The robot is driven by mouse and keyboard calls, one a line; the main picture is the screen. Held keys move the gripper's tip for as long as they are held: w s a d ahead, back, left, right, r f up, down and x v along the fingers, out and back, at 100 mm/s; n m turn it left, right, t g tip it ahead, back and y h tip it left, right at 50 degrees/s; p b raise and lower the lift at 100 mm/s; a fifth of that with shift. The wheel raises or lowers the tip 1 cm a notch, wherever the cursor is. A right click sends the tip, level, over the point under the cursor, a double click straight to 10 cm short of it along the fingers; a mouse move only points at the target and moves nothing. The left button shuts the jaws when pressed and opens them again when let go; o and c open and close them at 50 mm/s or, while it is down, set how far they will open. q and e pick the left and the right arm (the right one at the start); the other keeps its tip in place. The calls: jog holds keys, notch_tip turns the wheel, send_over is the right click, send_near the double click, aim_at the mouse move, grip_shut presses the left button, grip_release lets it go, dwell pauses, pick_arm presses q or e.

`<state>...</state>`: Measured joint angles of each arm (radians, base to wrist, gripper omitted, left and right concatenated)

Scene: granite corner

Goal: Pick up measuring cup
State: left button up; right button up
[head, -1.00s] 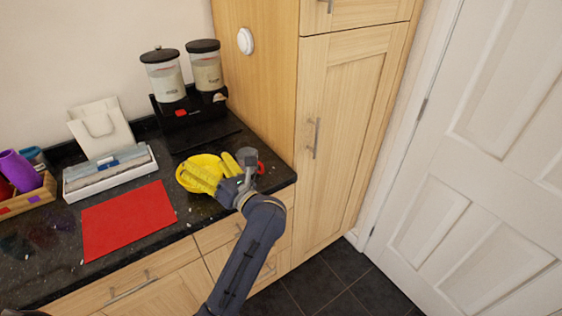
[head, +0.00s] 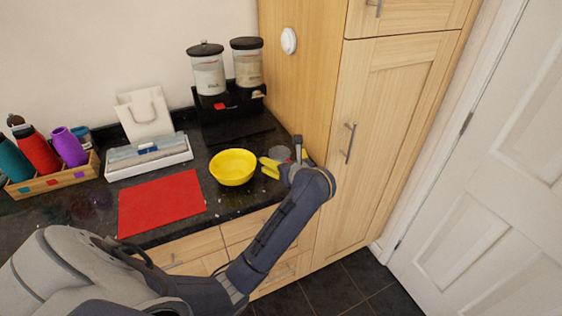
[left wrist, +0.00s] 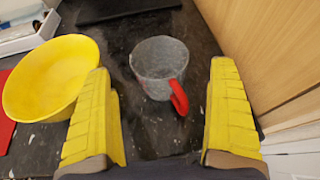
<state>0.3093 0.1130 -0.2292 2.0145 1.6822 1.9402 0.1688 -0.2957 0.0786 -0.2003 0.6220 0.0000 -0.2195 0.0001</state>
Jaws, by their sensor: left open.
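The measuring cup (left wrist: 158,66) is a clear grey cup with a red handle. It stands upright on the dark counter in the left wrist view, its handle pointing toward the lower right. In the head view the cup (head: 280,153) is partly hidden behind my left gripper (head: 283,163). My left gripper has yellow fingers, which are spread wide and empty in the left wrist view (left wrist: 165,115). The cup is beyond the fingertips and between their lines, apart from both. My right gripper does not show.
A yellow bowl (head: 233,168) stands just left of the cup. A red mat (head: 160,204), a white tray (head: 150,168), a bottle crate (head: 50,184) and a dispenser (head: 228,85) share the counter. A tall wooden cabinet (head: 385,130) closes off the right side.

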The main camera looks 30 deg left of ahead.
aim_at(277, 154)
pick_arm(q)
jog(key=shift+x, duration=2.15)
jog(key=c, duration=1.3)
jog(key=shift+r, duration=0.1)
